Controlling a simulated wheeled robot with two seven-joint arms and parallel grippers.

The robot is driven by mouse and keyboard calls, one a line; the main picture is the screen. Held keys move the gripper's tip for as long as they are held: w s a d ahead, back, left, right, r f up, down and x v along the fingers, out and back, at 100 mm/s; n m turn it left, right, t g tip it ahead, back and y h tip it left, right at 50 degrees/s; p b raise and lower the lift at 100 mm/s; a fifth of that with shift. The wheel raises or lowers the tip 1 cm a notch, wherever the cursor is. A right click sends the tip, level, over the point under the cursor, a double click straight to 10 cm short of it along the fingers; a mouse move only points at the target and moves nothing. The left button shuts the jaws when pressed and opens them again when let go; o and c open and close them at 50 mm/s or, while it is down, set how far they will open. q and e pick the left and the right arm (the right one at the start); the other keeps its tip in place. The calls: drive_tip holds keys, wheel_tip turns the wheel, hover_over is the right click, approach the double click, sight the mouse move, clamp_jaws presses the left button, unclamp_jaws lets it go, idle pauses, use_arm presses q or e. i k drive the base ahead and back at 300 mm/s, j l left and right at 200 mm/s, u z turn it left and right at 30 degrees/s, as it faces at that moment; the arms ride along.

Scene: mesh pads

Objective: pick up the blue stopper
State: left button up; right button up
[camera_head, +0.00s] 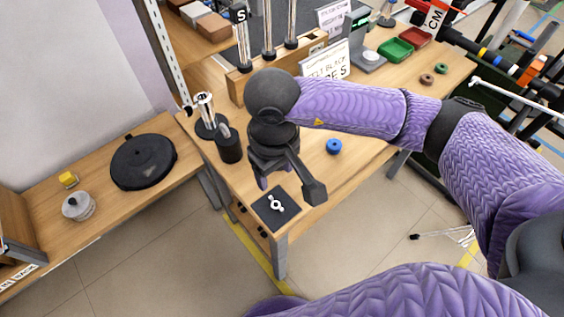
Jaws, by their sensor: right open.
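The blue stopper (334,146), a small round blue piece with a darker centre, lies on the wooden table (352,172). It is to the right of my right gripper and under the purple forearm in the picture. My right gripper (288,187) points down near the table's front corner, its fingers apart, with nothing seen between them. It is apart from the stopper. My left gripper is not in view.
A dark square pad (268,203) with a small silver winged piece (277,204) is just below the right gripper. A black cup (229,146) and a metal post (205,112) stand to the left. Green (394,50) and red (416,37) trays sit at the back.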

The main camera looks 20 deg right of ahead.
sight(334, 146)
drive_tip(key=z, duration=1.1)
